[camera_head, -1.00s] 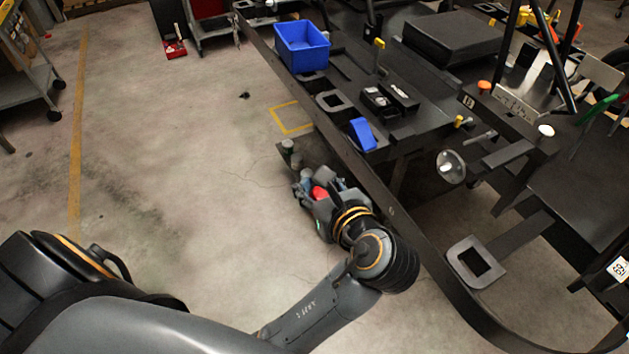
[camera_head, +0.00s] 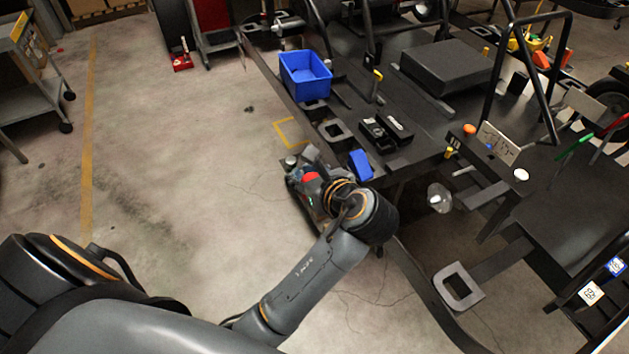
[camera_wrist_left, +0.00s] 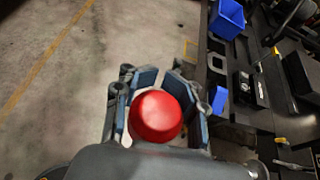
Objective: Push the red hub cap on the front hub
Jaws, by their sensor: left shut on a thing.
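The red hub cap (camera_wrist_left: 155,116) sits between the blue-padded fingers of my left gripper (camera_wrist_left: 157,82) in the left wrist view. The gripper is shut on it. In the head view my left gripper (camera_head: 303,172) is over the left edge of the black kart frame, with a little of the red cap (camera_head: 311,178) showing. A grey round hub-like part (camera_head: 439,198) is on the kart to the right of the gripper, apart from it. I cannot tell whether this is the front hub. My right gripper is not in view.
A blue bin (camera_head: 305,75) stands on the black kart deck, with a blue wedge (camera_head: 360,164) nearer my gripper. A grey square bracket (camera_head: 457,287) lies at lower right. Open floor (camera_head: 180,170) is to the left. A grey trolley (camera_head: 30,85) stands at far left.

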